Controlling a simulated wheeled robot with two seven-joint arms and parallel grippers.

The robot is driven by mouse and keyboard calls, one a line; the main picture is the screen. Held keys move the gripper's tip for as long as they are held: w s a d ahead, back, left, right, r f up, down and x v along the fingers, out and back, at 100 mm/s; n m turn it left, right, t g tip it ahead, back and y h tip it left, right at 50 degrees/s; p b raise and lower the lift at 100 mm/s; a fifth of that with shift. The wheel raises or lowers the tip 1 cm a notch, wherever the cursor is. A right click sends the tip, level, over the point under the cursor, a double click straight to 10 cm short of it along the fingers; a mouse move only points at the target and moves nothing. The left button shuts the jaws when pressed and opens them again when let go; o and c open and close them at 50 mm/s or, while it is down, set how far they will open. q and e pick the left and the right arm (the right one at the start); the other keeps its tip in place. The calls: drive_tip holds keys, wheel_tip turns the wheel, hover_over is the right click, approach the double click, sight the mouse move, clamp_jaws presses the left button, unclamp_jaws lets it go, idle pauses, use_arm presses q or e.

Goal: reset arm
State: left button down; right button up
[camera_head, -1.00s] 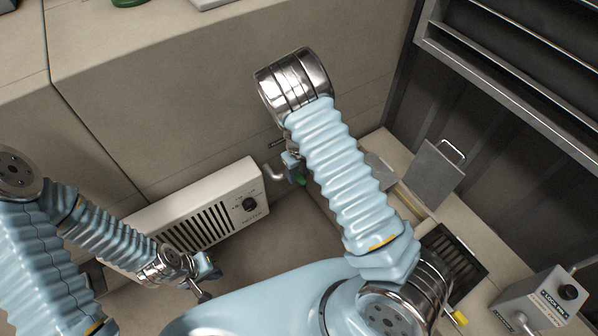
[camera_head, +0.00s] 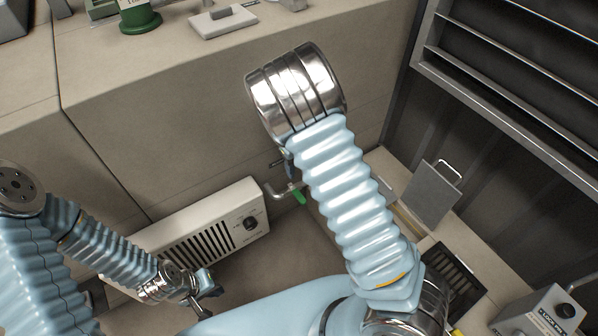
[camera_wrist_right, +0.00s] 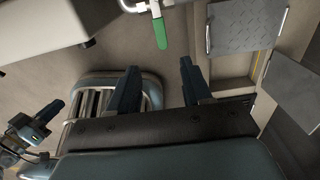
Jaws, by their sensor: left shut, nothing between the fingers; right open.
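My left gripper (camera_head: 209,296) is at the lower left in the head view, shut and empty, below the white vented box. It also shows at the left edge of the right wrist view (camera_wrist_right: 50,112). My right arm rises in the middle of the head view and hides its own gripper there. In the right wrist view my right gripper (camera_wrist_right: 158,82) is open, its two dark fingers apart with nothing between them. A green-handled lever (camera_wrist_right: 160,32) on a pipe lies beyond the fingertips; the green handle also shows in the head view (camera_head: 299,196), just left of my right arm.
The white vented box (camera_head: 205,232) with a dark knob stands by the beige wall. A grey plate with a handle (camera_head: 431,194) and a floor grate (camera_head: 455,272) are at right. A grey control box (camera_head: 545,312) is at lower right. A green-based object (camera_head: 140,22) stands on the ledge.

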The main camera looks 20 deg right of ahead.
idle(0.5)
drive_tip(key=s+f+n+g, duration=0.1)
drive_tip(key=s+f+n, duration=1.3)
drive_tip(key=n, duration=0.3)
drive_tip(key=s+a+n+t+y, duration=0.1)
drive_tip(key=s+a+n+y, duration=0.3)
drive_tip(key=a+n, duration=0.6)
drive_tip(key=s+n, duration=0.2)
drive_tip(key=n, duration=0.3)
drive_tip(key=shift+s+f+t, duration=0.15)
drive_tip(key=shift+f+t, duration=0.05)
drive_tip(key=shift+t, duration=0.1)
